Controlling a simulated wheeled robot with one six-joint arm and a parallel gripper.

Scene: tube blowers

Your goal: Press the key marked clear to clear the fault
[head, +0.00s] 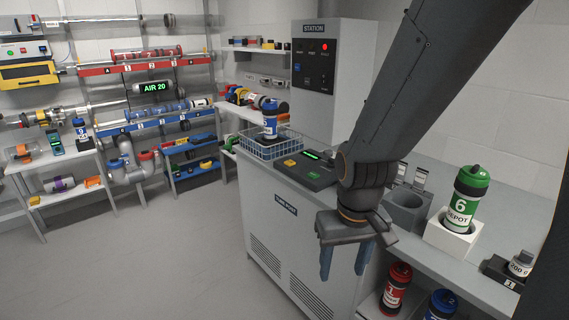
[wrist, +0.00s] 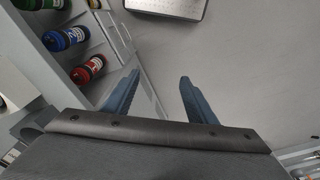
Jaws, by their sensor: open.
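A dark console (head: 305,169) lies on the counter, with a green-lit display (head: 312,155), a yellow-orange key (head: 289,163) and a green key (head: 313,175). The key lettering is too small to read, so I cannot tell which is marked clear. A grey station cabinet (head: 333,85) stands behind, its dark panel showing a lit red lamp (head: 323,47). My gripper (head: 345,262) points down in front of the counter, lower and to the right of the console. It is open and empty; both fingers show apart in the wrist view (wrist: 159,78), with floor between them. The console is outside the wrist view.
A wire basket (head: 270,146) with a blue canister (head: 270,120) sits left of the console. A grey cup holder (head: 405,205) and a green canister (head: 468,195) stand to the right. Floor (head: 190,250) at left is clear.

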